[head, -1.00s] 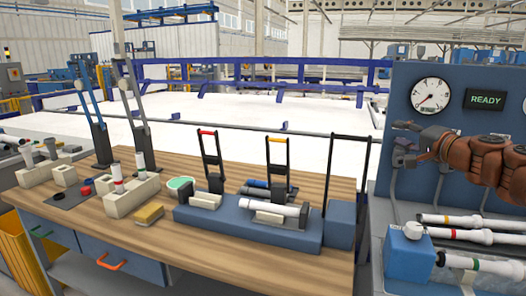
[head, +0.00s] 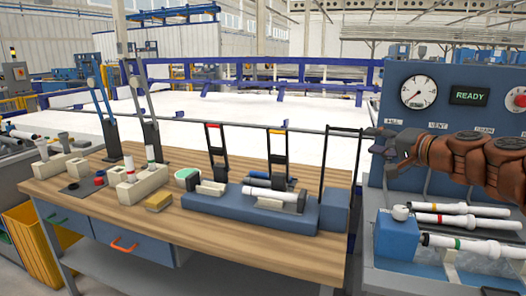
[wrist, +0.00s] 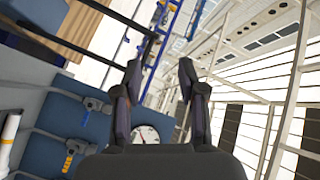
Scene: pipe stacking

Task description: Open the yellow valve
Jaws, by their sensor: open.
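The yellow valve (wrist: 70,155) shows at the lower left of the wrist view as a small yellow handle on a grey pipe, against the blue panel. In the head view I cannot make it out; my arm covers part of the panel. A second valve with a grey-blue body (wrist: 97,104) sits above it in the wrist view. My gripper (wrist: 160,72) is open and empty, its two dark fingers apart. In the head view my gripper (head: 383,150) is in front of the panel's left part, below the gauge. It is apart from the yellow valve.
The blue panel (head: 390,85) carries a round gauge (head: 419,92), a READY display (head: 469,95) and a red button (head: 520,100). Several white pipes (head: 447,221) lie below my arm. The wooden bench (head: 270,245) at left holds blocks and tall-handled clamps.

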